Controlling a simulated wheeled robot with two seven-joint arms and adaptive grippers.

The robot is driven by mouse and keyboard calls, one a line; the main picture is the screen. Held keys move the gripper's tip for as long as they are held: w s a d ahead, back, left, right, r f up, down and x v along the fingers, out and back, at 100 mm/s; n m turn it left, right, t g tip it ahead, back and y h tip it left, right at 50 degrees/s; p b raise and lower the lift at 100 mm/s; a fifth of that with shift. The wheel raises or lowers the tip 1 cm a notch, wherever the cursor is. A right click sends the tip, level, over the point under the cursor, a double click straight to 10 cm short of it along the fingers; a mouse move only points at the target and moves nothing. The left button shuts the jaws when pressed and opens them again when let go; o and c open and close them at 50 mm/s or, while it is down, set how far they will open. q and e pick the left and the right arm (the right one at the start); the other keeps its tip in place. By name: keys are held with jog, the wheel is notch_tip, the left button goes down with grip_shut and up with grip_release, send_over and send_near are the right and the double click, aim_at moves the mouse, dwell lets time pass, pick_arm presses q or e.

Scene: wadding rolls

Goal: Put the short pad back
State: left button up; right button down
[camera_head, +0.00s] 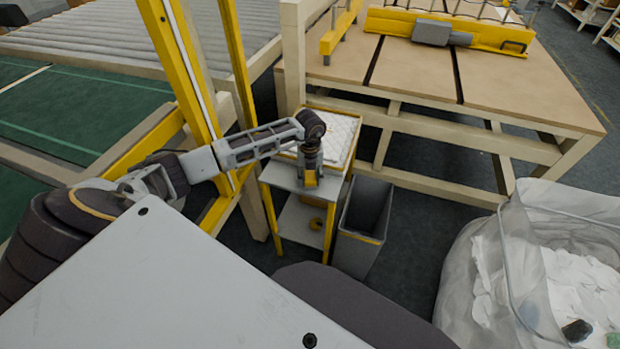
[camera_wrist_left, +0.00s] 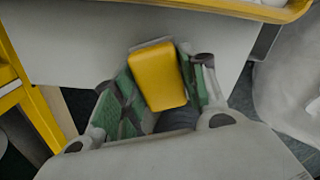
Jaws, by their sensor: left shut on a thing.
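My left gripper (camera_head: 310,178) is over the front part of a small grey stand's top (camera_head: 280,176). In the left wrist view the gripper (camera_wrist_left: 165,90) is shut on a yellow block (camera_wrist_left: 158,76) with rounded corners and a grey edge, held between green-lined fingers. I cannot tell whether the block touches the stand's top or is the short pad. A white quilted pad (camera_head: 340,134) lies in a yellow-rimmed tray (camera_head: 356,120) at the back of the stand. My right gripper is not in view.
A grey bin (camera_head: 362,222) stands right of the stand. A yellow post (camera_head: 183,80) is close left of it. A large wooden table (camera_head: 480,85) is behind. A clear bag of white scraps (camera_head: 570,280) is at right. A lower shelf (camera_head: 300,222) holds an orange roll.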

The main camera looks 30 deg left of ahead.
pick_arm(q)
jog(key=shift+f, duration=0.5)
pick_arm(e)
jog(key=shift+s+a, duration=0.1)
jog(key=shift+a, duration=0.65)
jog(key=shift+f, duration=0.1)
pick_arm(q)
jog(key=shift+f, duration=0.1)
jog(key=o, duration=1)
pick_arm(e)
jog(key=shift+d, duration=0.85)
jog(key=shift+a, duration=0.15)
